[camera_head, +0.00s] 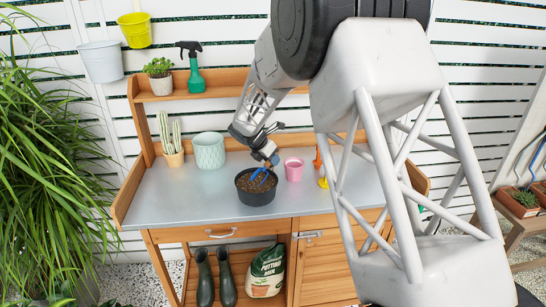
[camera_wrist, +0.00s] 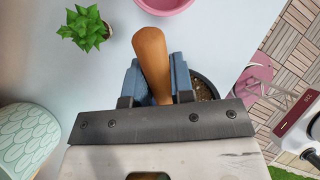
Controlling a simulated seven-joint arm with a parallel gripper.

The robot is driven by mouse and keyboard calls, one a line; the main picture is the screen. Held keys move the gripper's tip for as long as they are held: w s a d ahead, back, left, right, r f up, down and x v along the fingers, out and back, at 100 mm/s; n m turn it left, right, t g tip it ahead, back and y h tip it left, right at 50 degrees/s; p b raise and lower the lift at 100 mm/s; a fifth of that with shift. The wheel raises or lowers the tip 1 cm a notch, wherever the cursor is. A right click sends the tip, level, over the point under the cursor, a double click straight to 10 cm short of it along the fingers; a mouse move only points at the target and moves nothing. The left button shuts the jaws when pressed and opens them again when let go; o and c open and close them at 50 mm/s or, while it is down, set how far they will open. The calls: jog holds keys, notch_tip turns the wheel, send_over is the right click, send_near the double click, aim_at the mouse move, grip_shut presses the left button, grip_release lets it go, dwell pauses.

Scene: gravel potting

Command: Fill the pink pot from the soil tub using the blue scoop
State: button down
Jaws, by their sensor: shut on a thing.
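The black soil tub (camera_head: 247,195) stands on the grey bench top near its middle, filled with brown soil. My gripper (camera_head: 268,162) is above the tub, shut on the blue scoop (camera_head: 261,176). The scoop's blue head is at the soil; how deep it sits is hard to tell. In the wrist view my gripper (camera_wrist: 160,82) holds the scoop's wooden handle (camera_wrist: 151,55), and part of the tub (camera_wrist: 208,84) shows behind the right finger. The pink pot (camera_head: 294,169) stands upright just right of the tub; it also shows at the wrist view's top edge (camera_wrist: 166,4). Its inside is mostly hidden.
A pale green patterned planter (camera_head: 208,151) and a potted cactus (camera_head: 172,156) stand to the left on the bench top (camera_head: 165,205). A yellow and an orange item (camera_head: 322,182) are right of the pink pot, partly behind my arm. The bench's front left is clear.

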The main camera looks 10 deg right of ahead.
jog(key=shift+s+a+f, duration=0.2)
jog(key=shift+a+f, duration=0.1)
jog(key=shift+f, duration=0.15)
jog(key=shift+s+a+y, duration=0.3)
jog(key=shift+s+a, duration=0.3)
jog(key=shift+a, duration=0.15)
jog(key=shift+d+r+g, duration=0.1)
jog(key=shift+r+g, duration=0.2)
jog(key=shift+r, duration=0.55)
jog(key=shift+w+d+r+g+y, duration=0.6)
jog(key=shift+d+r+g+y, duration=0.1)
jog(key=shift+y, duration=0.3)
jog(key=shift+w+d+r+g+y, duration=0.2)
jog(key=shift+d+r+y, duration=0.05)
jog(key=shift+r, duration=0.35)
jog(key=shift+w+d+r+g+y, duration=0.2)
jog(key=shift+r+y, duration=0.05)
jog(key=shift+r, duration=0.3)
jog(key=shift+r, duration=0.1)
jog(key=shift+d, duration=0.1)
